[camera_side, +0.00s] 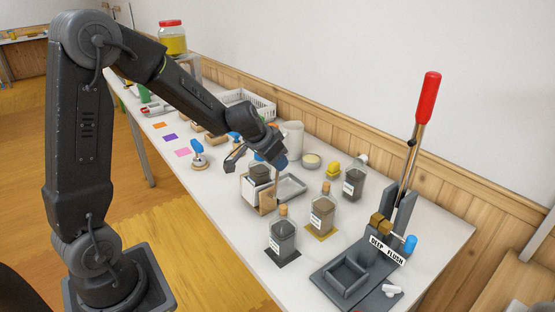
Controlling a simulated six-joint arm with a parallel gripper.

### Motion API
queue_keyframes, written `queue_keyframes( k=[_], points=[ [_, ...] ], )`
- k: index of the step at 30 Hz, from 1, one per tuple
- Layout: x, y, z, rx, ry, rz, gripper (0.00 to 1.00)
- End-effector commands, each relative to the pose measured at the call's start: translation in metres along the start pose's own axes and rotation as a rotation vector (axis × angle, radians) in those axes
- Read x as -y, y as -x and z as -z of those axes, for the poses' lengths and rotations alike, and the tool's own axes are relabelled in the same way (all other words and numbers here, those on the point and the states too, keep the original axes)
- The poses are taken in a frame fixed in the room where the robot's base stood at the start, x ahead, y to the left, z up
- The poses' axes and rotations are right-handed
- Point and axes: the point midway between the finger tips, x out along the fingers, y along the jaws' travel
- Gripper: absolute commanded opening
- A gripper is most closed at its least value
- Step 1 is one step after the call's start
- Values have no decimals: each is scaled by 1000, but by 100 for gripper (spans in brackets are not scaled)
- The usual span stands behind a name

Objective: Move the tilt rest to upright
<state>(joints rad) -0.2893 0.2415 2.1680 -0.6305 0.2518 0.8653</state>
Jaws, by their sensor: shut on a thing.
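The tilt rest (266,199) appears to be the small wooden stand with a pale panel near the middle of the white table. A dark grey block or jar (259,173) shows at its top; its lower part is hidden. The jaws are small and partly hidden, so the exact contact and the tilt angle are hard to tell.
Corked jars (283,237) and (323,210) stand in front on dark and yellow mats. A grey tray (291,187) lies just right of the stand. A lever press (384,232) with a red handle stands at right. A white basket (248,103) sits behind.

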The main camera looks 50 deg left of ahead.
Motion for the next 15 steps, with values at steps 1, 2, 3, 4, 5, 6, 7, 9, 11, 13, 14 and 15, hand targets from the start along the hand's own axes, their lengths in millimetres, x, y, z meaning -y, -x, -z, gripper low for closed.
queue_keyframes(
  k=[1, 2, 3, 4, 5, 6, 7, 9, 11, 13, 14, 15],
  points=[
    [0, -3, -8, 20, 2, -4, 0],
    [0, -3, -8, 20, 2, -4, 0],
    [0, -3, -8, 20, 2, -4, 0],
    [0, -3, -8, 20, 2, -3, 0],
    [0, -3, -8, 20, 2, -4, 0],
    [1, -3, -8, 20, 2, -3, 0],
    [1, -3, -8, 20, 2, -3, 0],
    [1, -4, -8, 20, 2, -3, 0],
    [1, -4, -8, 21, 3, -3, 29],
    [0, -4, -8, 20, 3, -3, 36],
    [0, -3, -8, 18, 3, -3, 39],
    [0, -3, -7, 16, 2, -3, 43]
  ],
)
